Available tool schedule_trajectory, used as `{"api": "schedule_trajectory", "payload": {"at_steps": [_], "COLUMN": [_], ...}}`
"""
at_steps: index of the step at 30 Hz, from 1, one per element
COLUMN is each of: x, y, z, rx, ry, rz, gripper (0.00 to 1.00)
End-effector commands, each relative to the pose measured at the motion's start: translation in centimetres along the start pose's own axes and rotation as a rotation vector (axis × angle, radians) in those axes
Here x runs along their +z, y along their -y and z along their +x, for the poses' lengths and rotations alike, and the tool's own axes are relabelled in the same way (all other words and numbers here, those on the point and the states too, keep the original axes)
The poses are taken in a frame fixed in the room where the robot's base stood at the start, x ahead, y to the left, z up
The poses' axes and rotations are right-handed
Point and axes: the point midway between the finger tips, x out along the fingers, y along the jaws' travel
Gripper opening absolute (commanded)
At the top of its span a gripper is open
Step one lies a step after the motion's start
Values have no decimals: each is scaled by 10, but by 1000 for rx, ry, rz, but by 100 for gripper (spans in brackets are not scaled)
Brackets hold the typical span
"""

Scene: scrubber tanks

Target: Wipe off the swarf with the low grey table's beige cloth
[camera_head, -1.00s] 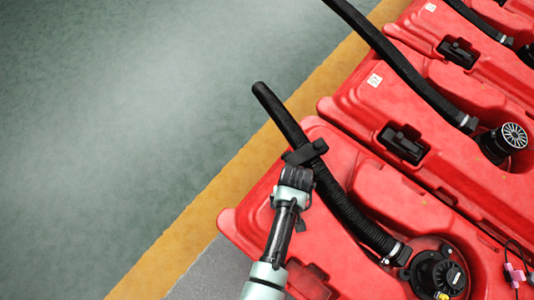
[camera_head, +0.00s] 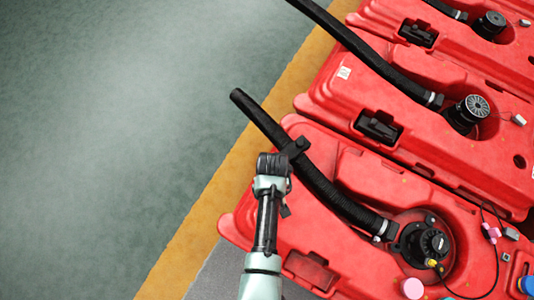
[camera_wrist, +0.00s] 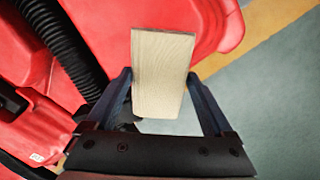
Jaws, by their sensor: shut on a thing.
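My gripper (camera_head: 273,163) is beside the near black hose, above the left part of the nearest red tank (camera_head: 352,180). The cloth is hidden from the head camera. I cannot make out any swarf in either view. A strip of grey surface (camera_head: 222,272) shows at the bottom of the head view; I cannot tell whether it is the low grey table.
Red tanks stand in a row toward the upper right. A black hose (camera_head: 325,190) slants across the nearest tank to a black cap (camera_head: 428,243); another hose (camera_head: 365,50) crosses the tank behind. Pink and blue caps and thin wires are at lower right. Green floor at left is clear.

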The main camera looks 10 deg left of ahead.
Motion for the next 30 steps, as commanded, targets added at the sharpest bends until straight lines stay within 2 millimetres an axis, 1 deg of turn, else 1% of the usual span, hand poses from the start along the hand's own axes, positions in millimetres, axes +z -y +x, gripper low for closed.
{"api": "schedule_trajectory", "payload": {"at_steps": [1,6,17,20,23,25,29,30], "x": [-1,-2,-2,-2,-1,-1,2,3], "y": [0,1,1,1,0,-1,-4,-6], "z": [-10,-21,-22,-25,-40,-57,-98,-111], "rx": [0,0,0,0,0,0,0,-1], "ry": [0,-1,-1,-1,-1,-2,-2,-2], "rz": [0,1,2,5,20,39,94,115], "gripper": [42,42,42,42,42,42,42,42]}}
